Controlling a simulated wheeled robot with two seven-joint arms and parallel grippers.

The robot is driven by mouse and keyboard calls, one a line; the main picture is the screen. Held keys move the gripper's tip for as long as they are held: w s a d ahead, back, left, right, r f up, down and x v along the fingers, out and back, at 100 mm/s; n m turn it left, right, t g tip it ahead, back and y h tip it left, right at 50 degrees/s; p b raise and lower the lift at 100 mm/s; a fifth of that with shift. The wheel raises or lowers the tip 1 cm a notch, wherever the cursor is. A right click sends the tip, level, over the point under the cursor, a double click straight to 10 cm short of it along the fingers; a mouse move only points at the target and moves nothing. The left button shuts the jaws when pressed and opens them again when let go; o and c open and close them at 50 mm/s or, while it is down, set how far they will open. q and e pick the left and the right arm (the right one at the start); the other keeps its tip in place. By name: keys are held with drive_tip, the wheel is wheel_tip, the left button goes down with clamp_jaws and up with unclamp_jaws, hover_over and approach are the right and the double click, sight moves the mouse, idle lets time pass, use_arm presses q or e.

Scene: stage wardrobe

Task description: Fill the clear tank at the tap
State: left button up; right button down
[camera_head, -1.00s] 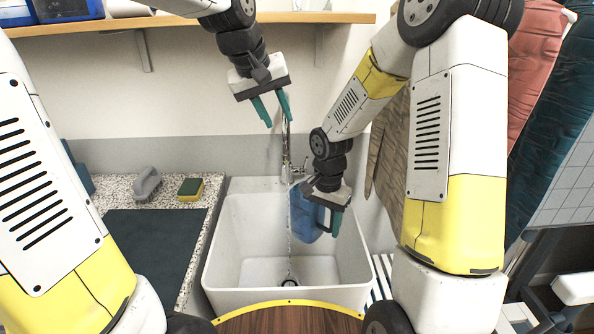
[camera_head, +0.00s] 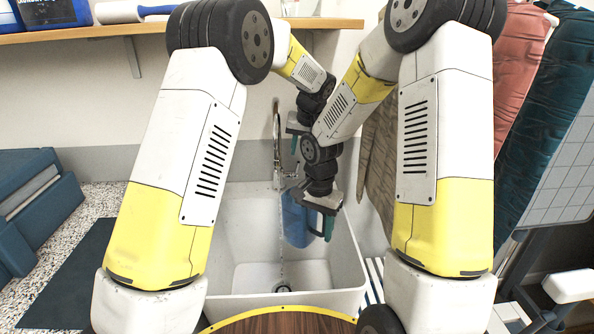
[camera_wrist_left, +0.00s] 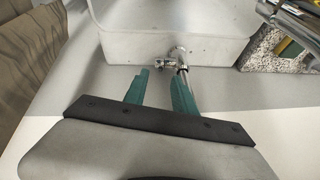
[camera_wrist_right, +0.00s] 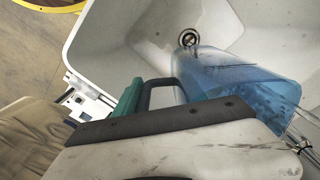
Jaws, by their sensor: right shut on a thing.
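The clear tank, blue-tinted and see-through, hangs in the sink (camera_head: 270,302) in the head view (camera_head: 297,220). My right gripper (camera_head: 328,218) is shut on its dark handle (camera_wrist_right: 150,92). The tank (camera_wrist_right: 225,75) also shows in the right wrist view; its water level cannot be told. The tap (camera_head: 278,150) rises at the back of the sink, and a thin clear stream seems to fall beside the tank to the drain. My left gripper (camera_head: 296,143) is close to the tap. In the left wrist view its fingers (camera_wrist_left: 160,90) are apart and empty, just short of the tap's lever (camera_wrist_left: 163,63).
A speckled counter (camera_head: 95,200) with a dark mat (camera_head: 70,280) lies left of the sink, with blue cases (camera_head: 35,200) on it. A wooden shelf (camera_head: 110,30) runs above. Hanging garments (camera_head: 378,150) crowd the right side. My two forearms are close together above the sink.

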sight(297, 170)
use_arm(q)
drive_tip(key=x, duration=1)
drive_tip(key=shift+w+f, duration=0.2)
drive_tip(key=shift+f, duration=0.1)
drive_tip(key=shift+c, duration=0.4)
clamp_jaws()
idle(0.6)
